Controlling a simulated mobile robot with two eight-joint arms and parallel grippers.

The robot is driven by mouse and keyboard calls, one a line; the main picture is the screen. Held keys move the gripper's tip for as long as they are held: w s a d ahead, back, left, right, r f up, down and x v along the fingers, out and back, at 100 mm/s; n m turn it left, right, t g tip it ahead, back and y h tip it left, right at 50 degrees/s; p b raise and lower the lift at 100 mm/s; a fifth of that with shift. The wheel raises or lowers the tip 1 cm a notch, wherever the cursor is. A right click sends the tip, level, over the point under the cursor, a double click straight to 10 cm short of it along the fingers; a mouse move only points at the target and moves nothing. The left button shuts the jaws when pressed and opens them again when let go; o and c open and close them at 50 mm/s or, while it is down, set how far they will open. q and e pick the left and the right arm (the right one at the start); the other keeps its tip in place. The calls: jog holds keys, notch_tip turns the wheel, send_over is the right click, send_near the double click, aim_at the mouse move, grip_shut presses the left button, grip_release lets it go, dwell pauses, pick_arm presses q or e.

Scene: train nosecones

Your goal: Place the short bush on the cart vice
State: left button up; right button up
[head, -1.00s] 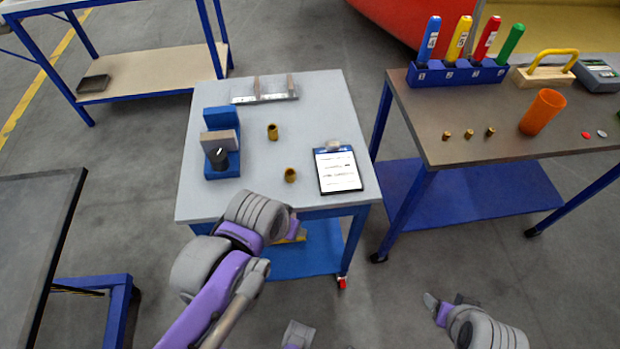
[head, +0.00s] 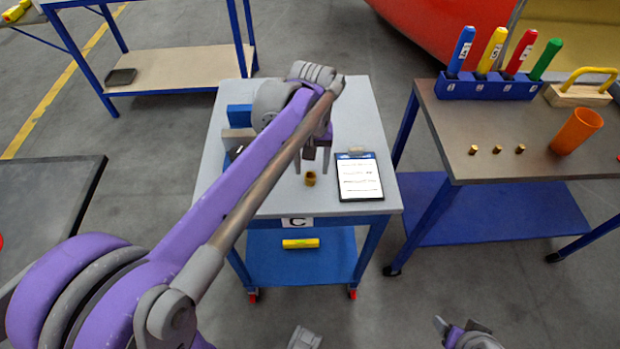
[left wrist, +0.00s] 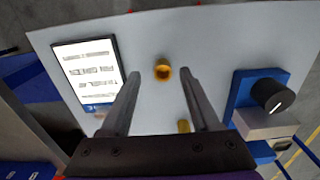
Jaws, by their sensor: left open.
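A brass bush (head: 310,179) stands on the cart top near its front; it also shows in the left wrist view (left wrist: 162,71), between the fingertips in the picture. A second brass bush (left wrist: 183,126) shows partly, beside a finger; my arm hides it in the head view. I cannot tell which is shorter. The blue vice (head: 239,117) with a grey block and black knob is partly hidden by my arm; it shows at right in the left wrist view (left wrist: 244,90). My left gripper (head: 312,166) is open, empty, above the cart. My right gripper (head: 458,326) shows only partly at the bottom edge.
A clipboard (head: 360,178) lies on the cart right of the bush. The right-hand table (head: 450,120) holds a blue rack (head: 490,86) of coloured handles, several small brass pieces and an orange cup (head: 577,131). A dark table (head: 60,190) stands at left.

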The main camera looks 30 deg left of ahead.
aim_at(312, 176)
pick_arm(q)
jog(key=f, duration=0.3)
jog(key=w+f, duration=0.1)
jog(key=f, duration=0.1)
jog(key=shift+a+f, duration=0.2)
jog(key=shift+f, duration=0.15)
jog(key=shift+s, duration=0.1)
grip_shut()
